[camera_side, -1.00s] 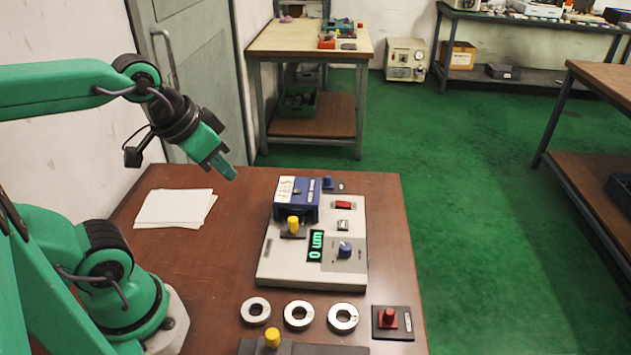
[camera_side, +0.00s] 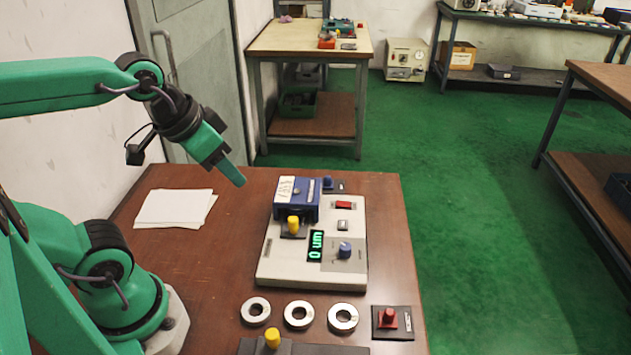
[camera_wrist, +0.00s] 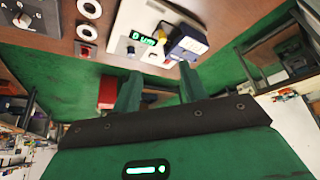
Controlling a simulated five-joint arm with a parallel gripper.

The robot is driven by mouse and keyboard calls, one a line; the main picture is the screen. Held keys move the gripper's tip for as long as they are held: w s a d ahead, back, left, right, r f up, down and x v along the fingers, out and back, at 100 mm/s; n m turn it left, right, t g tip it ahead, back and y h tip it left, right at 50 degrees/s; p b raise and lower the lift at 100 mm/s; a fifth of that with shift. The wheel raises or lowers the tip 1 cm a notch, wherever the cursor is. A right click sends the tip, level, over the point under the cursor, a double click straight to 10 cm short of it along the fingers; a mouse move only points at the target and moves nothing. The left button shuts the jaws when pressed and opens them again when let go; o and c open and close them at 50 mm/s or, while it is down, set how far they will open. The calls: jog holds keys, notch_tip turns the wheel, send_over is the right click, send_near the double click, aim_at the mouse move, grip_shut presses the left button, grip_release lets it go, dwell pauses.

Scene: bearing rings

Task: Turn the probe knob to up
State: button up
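The white instrument (camera_side: 283,262) stands on the brown table with a green display reading 0 um (camera_side: 315,246). A blue knob (camera_side: 345,250) sits on its grey panel, right of the display. A yellow knob (camera_side: 293,225) stands before the blue block (camera_side: 297,198), and another blue knob (camera_side: 328,183) is behind it. I cannot read which is the probe knob. My gripper (camera_side: 239,181) hangs in the air left of the instrument, touching nothing. In the wrist view its fingers (camera_wrist: 160,80) are apart and empty; the display (camera_wrist: 143,38) and the blue block (camera_wrist: 186,44) show beyond them.
A yellow knob (camera_side: 272,338) stands on a dark fixture at the front edge. White papers (camera_side: 173,207) lie at the left.

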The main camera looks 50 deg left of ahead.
jog(key=w+m, duration=0.1)
jog(key=m+g, duration=0.6)
jog(key=m, duration=1.3)
send_over(346, 246)
notch_tip(346, 246, down, 13)
jog(key=shift+a, duration=0.15)
jog(key=shift+w+d+f, duration=0.15)
jog(key=shift+d+f, duration=0.05)
jog(key=shift+f, duration=0.1)
jog(key=shift+f, duration=0.15)
jog(key=shift+f, duration=3.75)
jog(key=c, duration=1)
